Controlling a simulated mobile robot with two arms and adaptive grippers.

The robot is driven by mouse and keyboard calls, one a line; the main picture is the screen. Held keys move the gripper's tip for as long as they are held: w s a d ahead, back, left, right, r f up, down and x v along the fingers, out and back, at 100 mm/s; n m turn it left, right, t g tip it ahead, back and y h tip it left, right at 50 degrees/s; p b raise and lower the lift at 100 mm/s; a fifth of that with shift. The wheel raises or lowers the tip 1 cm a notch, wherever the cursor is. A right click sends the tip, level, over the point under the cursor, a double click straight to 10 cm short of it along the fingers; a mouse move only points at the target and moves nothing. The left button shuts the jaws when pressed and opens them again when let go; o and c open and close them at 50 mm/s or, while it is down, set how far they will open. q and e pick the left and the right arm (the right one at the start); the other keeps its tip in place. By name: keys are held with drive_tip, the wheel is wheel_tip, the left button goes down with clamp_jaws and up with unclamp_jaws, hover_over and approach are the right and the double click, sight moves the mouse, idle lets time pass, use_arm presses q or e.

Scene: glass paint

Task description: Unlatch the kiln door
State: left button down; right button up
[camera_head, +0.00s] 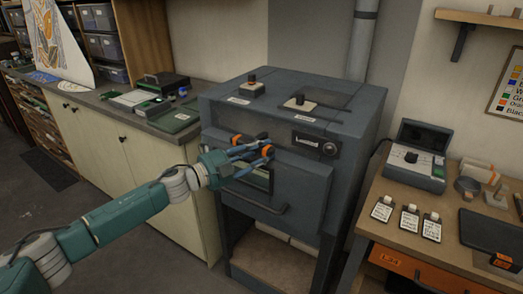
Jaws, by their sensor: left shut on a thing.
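The kiln (350,122) is a dark blue-grey cabinet in the middle of the head view. Its door (301,182) is on the front, appears closed, and has a small window and a bar handle (252,205) low down. My left gripper (255,149) reaches in from the left to the upper left part of the door. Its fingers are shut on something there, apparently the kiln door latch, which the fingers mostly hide. My right gripper is out of view.
Under the kiln is an open stand with a shelf (268,262). A wooden table (374,229) on the right holds a grey case, small labelled bottles (409,221) and a dark tray. A counter with cupboards (155,180) stands on the left. Open floor lies in front.

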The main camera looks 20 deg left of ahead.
use_arm(q)
drive_tip(key=shift+f, duration=0.15)
drive_tip(key=c, duration=1.3)
unclamp_jaws()
drive_tip(key=shift+c, duration=0.2)
drive_tip(key=v, duration=1.2)
